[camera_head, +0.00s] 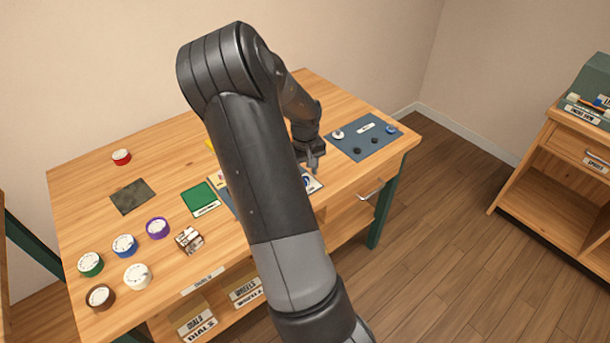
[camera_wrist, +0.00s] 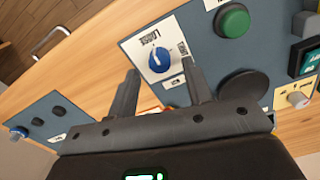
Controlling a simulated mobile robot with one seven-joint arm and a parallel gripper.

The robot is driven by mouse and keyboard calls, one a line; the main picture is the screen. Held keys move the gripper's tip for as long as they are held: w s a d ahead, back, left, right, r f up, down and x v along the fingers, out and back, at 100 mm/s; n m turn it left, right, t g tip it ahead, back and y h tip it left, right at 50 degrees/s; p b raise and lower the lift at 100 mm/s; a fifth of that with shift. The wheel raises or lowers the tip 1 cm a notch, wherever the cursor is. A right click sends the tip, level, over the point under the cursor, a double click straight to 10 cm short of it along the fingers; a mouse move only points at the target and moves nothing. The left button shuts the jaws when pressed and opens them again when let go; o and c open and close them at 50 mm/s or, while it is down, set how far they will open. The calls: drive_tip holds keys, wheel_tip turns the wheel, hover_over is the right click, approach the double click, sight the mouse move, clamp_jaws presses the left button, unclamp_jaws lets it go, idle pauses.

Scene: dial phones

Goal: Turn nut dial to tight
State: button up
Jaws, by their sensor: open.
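The nut dial (camera_wrist: 160,61) is a blue knob with a white pointer line on a white card (camera_wrist: 176,84). One label on the card seems to read "LOOSE", upside down in the wrist view. Which mark the pointer meets is hard to tell. My gripper (camera_wrist: 160,67) is open, with one finger on each side of the dial in the picture. The fingers do not visibly touch it. In the head view my gripper (camera_head: 314,168) hangs just above the card, and only a bit of the blue dial (camera_head: 306,182) shows past my arm.
A green button (camera_wrist: 232,20) and a dark round knob (camera_wrist: 245,88) sit on the same blue-grey board. A second board (camera_head: 365,136) with small knobs lies at the table's right end. Several loose coloured dials (camera_head: 124,245) stand at the left. My arm hides the table's middle.

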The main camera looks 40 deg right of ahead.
drive_tip(key=shift+f, duration=1.1)
drive_tip(key=c, duration=1)
